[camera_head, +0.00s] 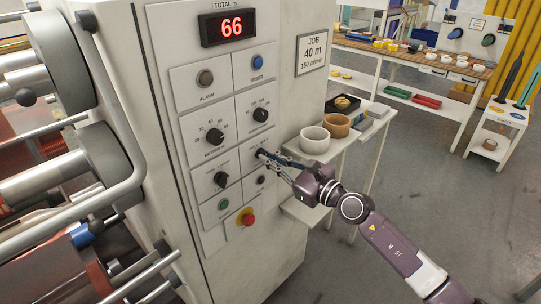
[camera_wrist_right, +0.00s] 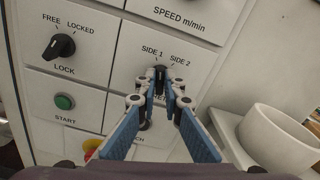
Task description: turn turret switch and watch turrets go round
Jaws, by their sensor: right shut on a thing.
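The turret switch is a black knob (camera_wrist_right: 160,72) under the labels SIDE 1 and SIDE 2 in the wrist view; the fingers partly cover it and its label. In the head view my right gripper (camera_head: 265,155) reaches in from the right to this knob on the white control panel (camera_head: 211,133). In the wrist view the tips of the right gripper (camera_wrist_right: 161,85) are closed around the knob. The knob looks roughly upright, but its exact setting is hard to tell. The machine's rollers and large grey round end plates (camera_head: 62,60) stand at the left. My left gripper is not in view.
A red display (camera_head: 228,27) reads 66 above the panel. A LOCK knob (camera_wrist_right: 59,46), a green START button (camera_wrist_right: 65,101) and a red stop button (camera_head: 248,219) sit near the gripper. A shelf with bowls (camera_head: 315,140) stands close on the right. Open floor lies beyond.

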